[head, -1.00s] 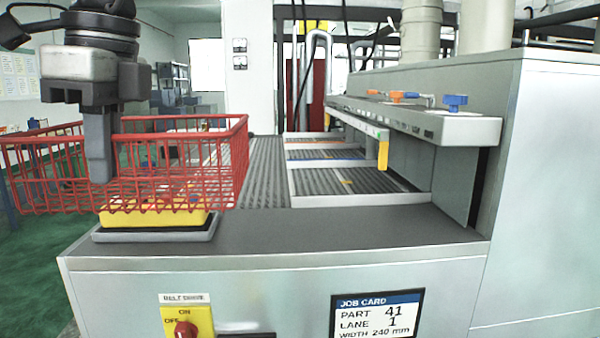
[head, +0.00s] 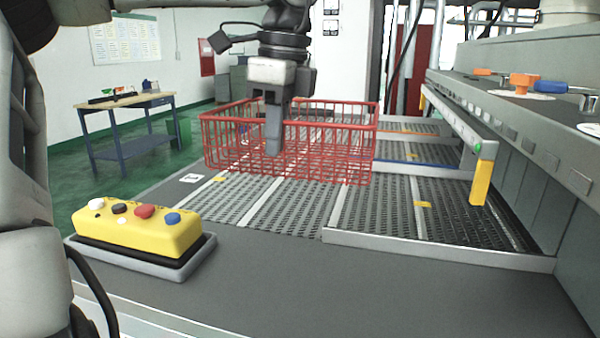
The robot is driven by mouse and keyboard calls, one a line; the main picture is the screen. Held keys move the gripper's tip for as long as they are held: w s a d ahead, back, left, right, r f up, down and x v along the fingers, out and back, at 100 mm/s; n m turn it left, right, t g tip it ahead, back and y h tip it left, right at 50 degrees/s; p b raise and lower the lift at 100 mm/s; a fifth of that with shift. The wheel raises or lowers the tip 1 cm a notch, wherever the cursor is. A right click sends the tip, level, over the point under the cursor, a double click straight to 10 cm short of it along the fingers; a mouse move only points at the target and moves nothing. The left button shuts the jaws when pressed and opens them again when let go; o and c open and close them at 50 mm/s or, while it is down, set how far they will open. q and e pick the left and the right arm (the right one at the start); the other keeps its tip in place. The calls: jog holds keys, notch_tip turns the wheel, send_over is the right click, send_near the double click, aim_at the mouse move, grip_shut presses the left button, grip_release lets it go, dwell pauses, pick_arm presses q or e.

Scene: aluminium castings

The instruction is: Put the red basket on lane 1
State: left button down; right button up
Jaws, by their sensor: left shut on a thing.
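The red wire basket (head: 340,155) hangs level in the head view, upper middle, over the dark ribbed belt (head: 292,205). It looks empty. My left gripper (head: 273,140) comes from above and is shut on the basket's near wall. The basket seems to be a little above the belt; the exact gap cannot be told. Metal dividers split the belt into lanes, and a grey rail (head: 430,250) crosses its near end on the right. No lane number is legible, so I cannot tell which is lane 1. My right gripper is not in view.
A yellow button box (head: 137,232) sits on the near left worktop. A long grey guide bar (head: 455,125) with a yellow end piece (head: 482,180) overhangs the belt at right, beside a tall machine housing. A blue-legged table (head: 125,105) stands at far left.

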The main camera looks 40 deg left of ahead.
pick_arm(q)
jog(key=w+f, duration=0.2)
jog(key=w+a+f+p, duration=0.1)
jog(key=w+f, duration=0.1)
jog(key=w+a+f, duration=0.1)
jog(key=w+f, duration=0.1)
jog(key=shift+w+a+f, duration=0.1)
jog(key=shift+a+f, duration=0.15)
jog(key=shift+f, duration=1.75)
jog(key=c, duration=1.6)
grip_release()
jog(key=r, duration=0.4)
jog(key=d+r, duration=0.1)
jog(key=r, duration=0.7)
jog(key=shift+w+d+r, duration=0.15)
jog(key=shift+w, duration=0.2)
